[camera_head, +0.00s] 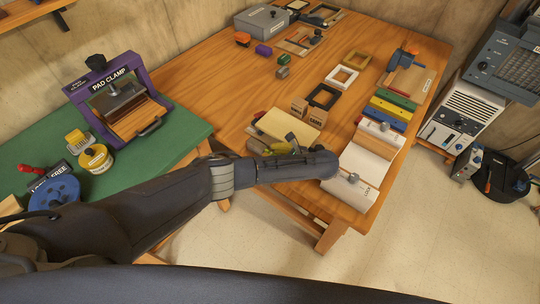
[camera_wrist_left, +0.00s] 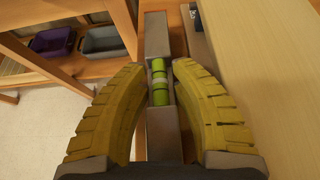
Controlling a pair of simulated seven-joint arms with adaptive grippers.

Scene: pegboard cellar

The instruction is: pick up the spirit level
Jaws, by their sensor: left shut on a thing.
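The spirit level is a grey bar with a bright green vial (camera_wrist_left: 159,82) in the left wrist view, running lengthwise between my yellow fingers. My left gripper (camera_wrist_left: 158,72) is shut on it. In the head view the left gripper (camera_head: 280,148) is at the table's front edge, mostly hidden behind my forearm. A small grey end of the spirit level (camera_head: 292,138) shows just beyond the yellow fingers. My right gripper is in neither view.
A pale board (camera_head: 285,127) lies right beside the gripper. A purple pad clamp (camera_head: 163,95) stands on the green bench at left. The left-middle tabletop is clear.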

